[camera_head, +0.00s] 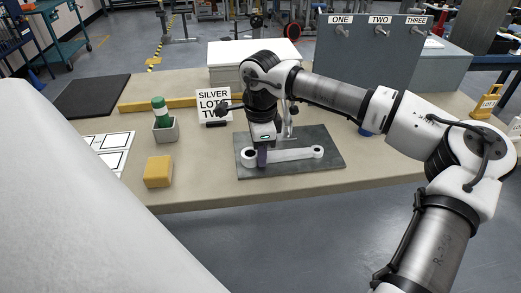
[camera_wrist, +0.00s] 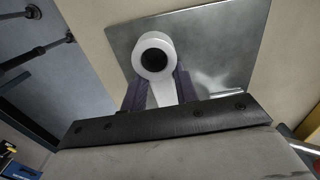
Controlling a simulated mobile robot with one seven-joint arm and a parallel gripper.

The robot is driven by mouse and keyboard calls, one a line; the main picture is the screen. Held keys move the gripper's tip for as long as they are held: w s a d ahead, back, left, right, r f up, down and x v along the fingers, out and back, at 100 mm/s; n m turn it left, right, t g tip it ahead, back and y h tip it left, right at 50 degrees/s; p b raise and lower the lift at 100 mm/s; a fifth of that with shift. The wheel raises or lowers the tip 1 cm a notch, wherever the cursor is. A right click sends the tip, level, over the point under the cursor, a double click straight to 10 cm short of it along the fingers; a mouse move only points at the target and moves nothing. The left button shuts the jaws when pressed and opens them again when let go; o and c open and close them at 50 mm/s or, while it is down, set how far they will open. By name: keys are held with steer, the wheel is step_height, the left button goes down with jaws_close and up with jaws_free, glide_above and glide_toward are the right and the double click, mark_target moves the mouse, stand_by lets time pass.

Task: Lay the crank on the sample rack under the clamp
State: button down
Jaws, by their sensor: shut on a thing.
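The crank (camera_head: 292,154), a pale grey bar with a ring at each end, lies along a dark grey plate (camera_head: 325,165) on the bench. I cannot tell if it touches the plate or hangs just above it. My gripper (camera_head: 262,157) points down and is shut on the crank near its left ring. In the wrist view the dark purple fingers (camera_wrist: 158,92) flank the bar just behind the white ring (camera_wrist: 154,58). A slim metal upright (camera_head: 291,122) stands behind the crank, partly hidden by my arm; I cannot tell if it is the clamp. No rack is clearly identifiable.
A sign (camera_head: 213,106) reads SILVER, LOTS and TWO. A grey board (camera_head: 365,60) has pegs marked ONE, TWO and THREE. A green-topped bottle (camera_head: 159,110) stands in a grey box, with a yellow block (camera_head: 158,171) in front. The bench front is clear.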

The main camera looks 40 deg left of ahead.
steer(key=c, duration=1)
jaws_free()
steer(key=shift+f, duration=0.15)
step_height(320, 180, up, 14)
steer(key=shift+f, duration=0.1)
